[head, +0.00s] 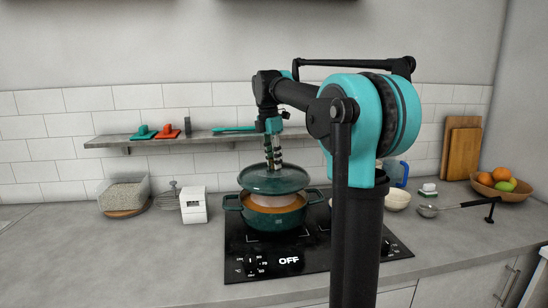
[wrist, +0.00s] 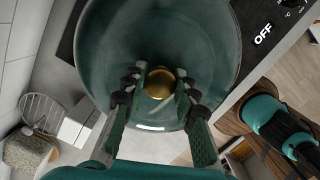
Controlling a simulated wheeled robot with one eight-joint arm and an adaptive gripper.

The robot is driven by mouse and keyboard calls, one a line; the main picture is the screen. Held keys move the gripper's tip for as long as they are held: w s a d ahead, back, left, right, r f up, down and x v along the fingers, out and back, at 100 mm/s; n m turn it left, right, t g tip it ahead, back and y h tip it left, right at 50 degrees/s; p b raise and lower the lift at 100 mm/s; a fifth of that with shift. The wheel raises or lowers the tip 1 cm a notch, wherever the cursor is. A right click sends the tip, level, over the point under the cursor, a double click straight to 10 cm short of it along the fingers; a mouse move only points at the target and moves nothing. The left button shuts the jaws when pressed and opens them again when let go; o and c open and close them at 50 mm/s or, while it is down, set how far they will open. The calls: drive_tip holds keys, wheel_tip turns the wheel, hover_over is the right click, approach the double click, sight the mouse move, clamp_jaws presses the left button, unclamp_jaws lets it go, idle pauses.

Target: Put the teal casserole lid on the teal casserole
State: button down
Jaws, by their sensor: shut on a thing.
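The teal casserole lid (head: 262,183) is held level by its knob, just above the teal casserole (head: 276,217) in the head view. The casserole stands on the black cooktop (head: 240,262). My gripper (head: 275,165) is shut on the brass knob (wrist: 159,83), seen between the fingers in the wrist view. There the lid (wrist: 205,40) hides the casserole.
A shelf (head: 110,141) runs along the wall behind. A white bowl (head: 397,200), a ladle (head: 430,211) and a fruit bowl (head: 515,192) lie to the right.

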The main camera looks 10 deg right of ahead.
sight(273, 168)
drive_tip(key=shift+f, duration=2.4)
drive_tip(key=shift+f, duration=0.9)
idle(1.4)
drive_tip(key=c, duration=0.8)
unclamp_jaws()
drive_tip(key=shift+s+a+r, duration=0.1)
drive_tip(key=shift+a+r, duration=0.1)
drive_tip(key=shift+r, duration=1.55)
drive_tip(key=shift+s+a+r, duration=0.1)
drive_tip(key=shift+a+r, duration=0.1)
drive_tip(key=shift+r, duration=1.5)
